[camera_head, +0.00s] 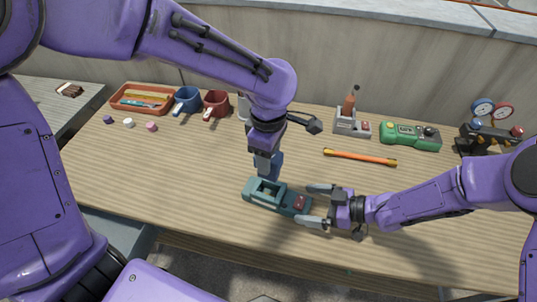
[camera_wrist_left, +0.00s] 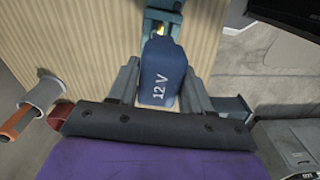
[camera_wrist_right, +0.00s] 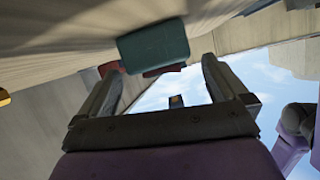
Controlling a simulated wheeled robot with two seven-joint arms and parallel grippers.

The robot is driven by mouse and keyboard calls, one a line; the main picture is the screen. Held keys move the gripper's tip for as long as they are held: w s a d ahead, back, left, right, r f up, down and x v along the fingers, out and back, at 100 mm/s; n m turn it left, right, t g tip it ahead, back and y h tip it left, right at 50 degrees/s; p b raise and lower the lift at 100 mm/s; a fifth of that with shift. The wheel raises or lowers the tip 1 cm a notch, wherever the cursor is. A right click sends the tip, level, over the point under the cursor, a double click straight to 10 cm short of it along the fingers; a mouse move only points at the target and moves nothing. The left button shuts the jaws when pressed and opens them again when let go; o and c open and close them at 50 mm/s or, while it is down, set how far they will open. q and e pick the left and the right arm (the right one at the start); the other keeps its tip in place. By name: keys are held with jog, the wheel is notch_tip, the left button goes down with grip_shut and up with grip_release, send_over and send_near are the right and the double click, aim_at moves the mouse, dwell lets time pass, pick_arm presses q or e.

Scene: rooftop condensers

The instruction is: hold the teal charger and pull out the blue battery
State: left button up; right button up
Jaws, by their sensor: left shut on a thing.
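The teal charger (camera_head: 249,197) lies on the wooden table, and its bay looks empty. Its end also shows in the right wrist view (camera_wrist_right: 153,45), and a part of it shows at the top of the left wrist view (camera_wrist_left: 162,6). My left gripper (camera_head: 266,158) is shut on the blue battery (camera_head: 274,163), above the charger. The battery's "12 V" label shows between the fingers in the left wrist view (camera_wrist_left: 164,70). My right gripper (camera_head: 317,206) is open at the charger's right end, its fingers apart. I cannot tell whether they touch it.
At the back stand an orange tray (camera_head: 118,104), a blue mug (camera_head: 187,99) and a red mug (camera_head: 216,103). An orange rod (camera_head: 360,157), a green meter (camera_head: 410,136) and a gauge set (camera_head: 484,138) are at the right.

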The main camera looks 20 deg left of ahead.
pick_arm(q)
jog(key=shift+r+p, duration=0.25)
jog(key=shift+p, duration=0.05)
pick_arm(e)
jog(key=shift+d+r, duration=0.25)
pick_arm(q)
notch_tip(320, 180, up, 4)
jog(key=p, duration=0.3)
jog(key=shift+f, duration=0.25)
pick_arm(e)
jog(key=v, duration=0.7)
jog(key=shift+d+r, duration=0.1)
pick_arm(q)
jog(key=shift+r+p, duration=0.15)
jog(key=shift+p, duration=0.2)
pick_arm(e)
jog(key=shift+d+r, duration=0.1)
jog(key=shift+d, duration=0.5)
